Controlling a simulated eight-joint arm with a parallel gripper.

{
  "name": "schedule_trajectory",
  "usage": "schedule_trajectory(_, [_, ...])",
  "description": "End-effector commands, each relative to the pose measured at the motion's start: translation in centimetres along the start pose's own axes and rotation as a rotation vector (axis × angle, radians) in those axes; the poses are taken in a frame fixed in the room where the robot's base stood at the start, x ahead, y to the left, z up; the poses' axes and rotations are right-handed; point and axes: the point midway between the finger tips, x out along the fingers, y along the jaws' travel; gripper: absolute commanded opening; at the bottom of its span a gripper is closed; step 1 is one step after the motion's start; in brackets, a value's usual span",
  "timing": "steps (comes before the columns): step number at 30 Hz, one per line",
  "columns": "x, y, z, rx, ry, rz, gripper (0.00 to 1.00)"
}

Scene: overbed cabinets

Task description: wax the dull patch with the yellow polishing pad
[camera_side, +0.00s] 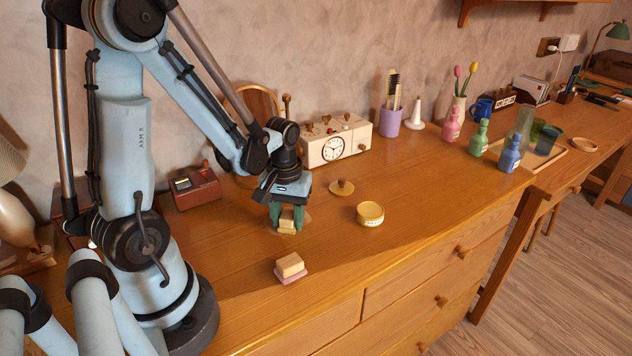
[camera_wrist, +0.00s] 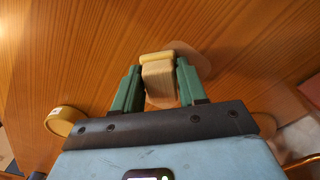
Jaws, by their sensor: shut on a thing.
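My gripper (camera_side: 286,216) has green fingers and points down at the wooden top. It is shut on the wooden block handle of the yellow polishing pad (camera_side: 286,230). In the wrist view the block stands between the fingers (camera_wrist: 157,90), with the yellow pad (camera_wrist: 156,56) at its far end. The dull patch (camera_side: 305,219) is a paler round area around and under the pad; it also shows in the wrist view (camera_wrist: 192,58). The pad hides part of it. The pad looks on or very close to the surface.
A second block with a pink pad (camera_side: 291,274) lies in front. A yellow tin (camera_side: 370,216) and a brass-coloured lid (camera_side: 341,188) are to the right. The front right of the top is clear.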

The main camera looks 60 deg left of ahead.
Motion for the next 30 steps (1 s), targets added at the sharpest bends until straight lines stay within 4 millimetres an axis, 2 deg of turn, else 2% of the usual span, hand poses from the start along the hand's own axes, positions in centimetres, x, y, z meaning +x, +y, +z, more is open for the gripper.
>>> schedule_trajectory(25, [-0.1,-5.5,-5.5,-0.003,0.0,0.0,0.13])
schedule_trajectory(30, [-0.2,-4.4,-4.4,0.004,0.0,0.0,0.13])
